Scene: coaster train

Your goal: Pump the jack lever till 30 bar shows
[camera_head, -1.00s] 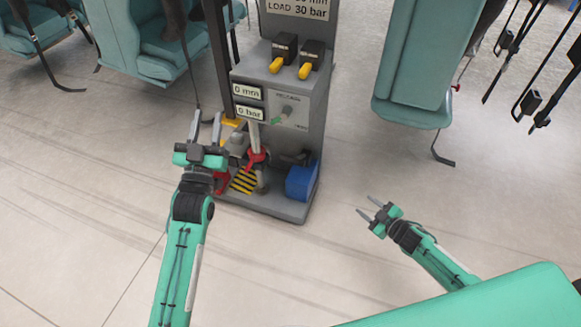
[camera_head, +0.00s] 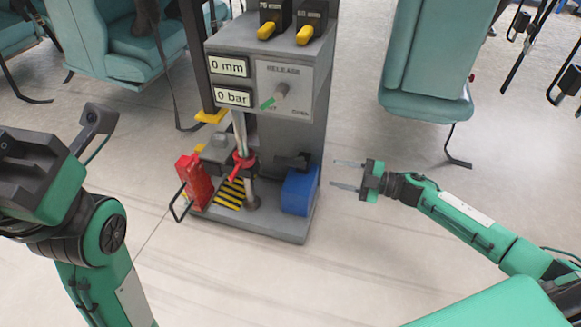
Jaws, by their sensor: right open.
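The grey jack stand (camera_head: 300,85) is in the middle of the head view. Its upper display (camera_head: 229,67) reads 0 mm and its lower display (camera_head: 233,97) reads 0 bar. I cannot tell which part is the pump lever. My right gripper (camera_head: 347,174) is open and empty, just right of the blue box, apart from it. My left gripper (camera_head: 45,165) is at the left edge, its fingers unclear.
A red block with a black wire handle (camera_head: 194,181) stands at the stand's left, near a yellow-black striped plate (camera_head: 230,194). Yellow-handled parts (camera_head: 308,25) sit on top. Teal seats (camera_head: 430,60) hang behind on both sides. The front floor (camera_head: 260,285) is clear.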

